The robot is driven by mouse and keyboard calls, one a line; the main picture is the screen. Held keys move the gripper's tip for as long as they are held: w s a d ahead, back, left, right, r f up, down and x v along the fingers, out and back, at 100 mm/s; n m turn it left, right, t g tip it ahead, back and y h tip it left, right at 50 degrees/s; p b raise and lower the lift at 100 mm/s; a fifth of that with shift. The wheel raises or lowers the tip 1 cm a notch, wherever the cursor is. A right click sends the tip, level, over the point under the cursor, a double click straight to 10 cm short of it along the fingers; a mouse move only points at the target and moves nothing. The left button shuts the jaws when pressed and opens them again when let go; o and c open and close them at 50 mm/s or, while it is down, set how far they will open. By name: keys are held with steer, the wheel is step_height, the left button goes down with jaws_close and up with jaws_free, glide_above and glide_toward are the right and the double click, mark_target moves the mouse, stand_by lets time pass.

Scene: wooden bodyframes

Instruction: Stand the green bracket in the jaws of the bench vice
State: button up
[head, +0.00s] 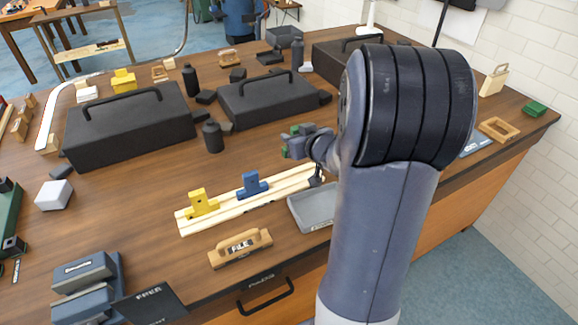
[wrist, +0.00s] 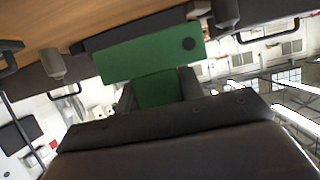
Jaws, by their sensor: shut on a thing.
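My gripper (head: 306,145) is above the bench near its middle, partly hidden by my arm in the head view. It is shut on the green bracket (wrist: 150,52), which shows large between the fingers (wrist: 160,92) in the wrist view. The bracket has a wide plate with a dark round hole and a narrower stem between the fingers. In the head view only small green bits of it show. A blue-grey vice (head: 84,272) sits at the front left, its two jaw blocks side by side. My gripper is well to the right of and behind it.
A pale wooden rack (head: 232,208) holds a yellow bracket (head: 200,203) and a blue bracket (head: 252,184). A grey tray (head: 312,208), a wooden FILE block (head: 240,248) and a dark sign (head: 150,303) are near the front edge. Black cases (head: 128,128) stand behind.

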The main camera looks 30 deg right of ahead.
mark_target(295, 172)
steer(key=shift+r, duration=0.15)
step_height(295, 172, down, 10)
steer(key=shift+r+b, duration=0.15)
steer(key=shift+b, duration=1)
steer(key=shift+f+b, duration=0.25)
steer(key=shift+b, duration=0.05)
steer(key=o, duration=1.1)
